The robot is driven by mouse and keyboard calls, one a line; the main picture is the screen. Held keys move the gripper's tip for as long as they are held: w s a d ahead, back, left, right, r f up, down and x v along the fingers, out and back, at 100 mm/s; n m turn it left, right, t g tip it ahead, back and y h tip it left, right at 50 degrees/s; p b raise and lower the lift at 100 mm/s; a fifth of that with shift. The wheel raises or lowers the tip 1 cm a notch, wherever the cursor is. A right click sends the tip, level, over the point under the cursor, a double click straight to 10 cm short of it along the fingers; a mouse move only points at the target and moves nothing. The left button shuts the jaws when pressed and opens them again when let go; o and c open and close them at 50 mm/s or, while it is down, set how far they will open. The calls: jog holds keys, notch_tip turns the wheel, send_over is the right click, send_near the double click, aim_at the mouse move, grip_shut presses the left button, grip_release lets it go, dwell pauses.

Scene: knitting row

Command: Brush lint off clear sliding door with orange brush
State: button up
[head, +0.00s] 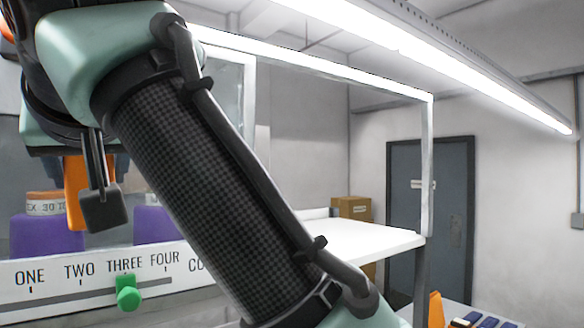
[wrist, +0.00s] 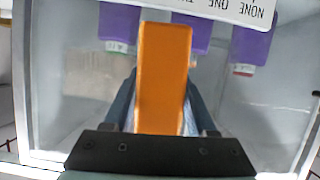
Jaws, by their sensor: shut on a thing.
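The orange brush (wrist: 162,75) is upright in the middle of the wrist view, between the two fingers of my gripper (wrist: 158,108), which is shut on it. A greyish see-through pane in a pale frame, which looks like the clear sliding door (wrist: 88,85), lies behind the brush in the wrist view. I cannot tell whether the brush touches it. The brush's bristles are not visible.
A white panel (head: 60,300) marked ONE to FOUR carries a green slider knob (head: 128,293). Purple blocks (head: 45,238) stand behind it. A grey door (head: 430,210) is at the back.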

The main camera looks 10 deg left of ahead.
jog(key=shift+w+a+p, duration=0.3)
jog(key=shift+w+a, duration=0.05)
jog(key=shift+a, duration=0.1)
jog(key=w+d+p, duration=0.2)
jog(key=w+d, duration=0.7)
jog(key=w, duration=0.2)
jog(key=shift+d+p, duration=0.3)
dwell(1.2)
jog(key=shift+s+a, duration=0.1)
jog(key=shift+s, duration=0.05)
